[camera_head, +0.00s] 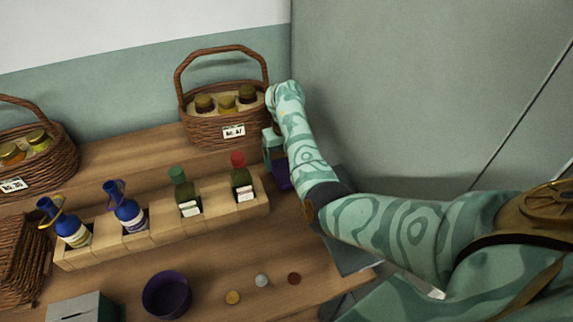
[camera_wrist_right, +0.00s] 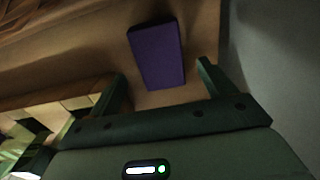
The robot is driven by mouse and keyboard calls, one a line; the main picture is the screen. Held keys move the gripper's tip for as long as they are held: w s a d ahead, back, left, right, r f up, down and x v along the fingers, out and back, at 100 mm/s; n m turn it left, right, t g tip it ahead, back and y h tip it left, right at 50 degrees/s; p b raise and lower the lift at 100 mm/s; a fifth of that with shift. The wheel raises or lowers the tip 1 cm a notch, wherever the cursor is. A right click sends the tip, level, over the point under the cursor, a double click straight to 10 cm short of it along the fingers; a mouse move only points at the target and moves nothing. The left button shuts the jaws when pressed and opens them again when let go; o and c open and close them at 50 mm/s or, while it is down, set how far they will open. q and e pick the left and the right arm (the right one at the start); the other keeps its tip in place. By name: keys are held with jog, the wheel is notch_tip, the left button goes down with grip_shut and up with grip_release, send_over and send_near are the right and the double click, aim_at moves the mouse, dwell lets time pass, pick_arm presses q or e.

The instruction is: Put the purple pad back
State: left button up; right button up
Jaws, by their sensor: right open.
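The purple pad (camera_wrist_right: 157,53) is a flat rectangular block lying on the wooden surface. In the head view only part of the purple pad (camera_head: 283,175) shows, below my right gripper and right of the bottle rack. My right gripper (camera_head: 271,146) is open and empty. In the wrist view the fingers of my right gripper (camera_wrist_right: 162,86) stand apart, with the pad ahead of them and between their lines. I cannot tell the exact gap between fingers and pad. My left gripper is not in view.
A wooden rack (camera_head: 161,236) holds two blue and two green bottles. A wicker basket of jars (camera_head: 222,127) stands behind. A purple bowl (camera_head: 167,295), several small discs and a grey box (camera_head: 82,307) are in front. A grey wall (camera_head: 400,90) stands close on the right.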

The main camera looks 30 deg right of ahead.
aim_at(286, 170)
notch_tip(286, 170, up, 8)
jog(key=p, duration=0.2)
jog(key=shift+f+p, duration=0.15)
jog(key=shift+p, duration=0.2)
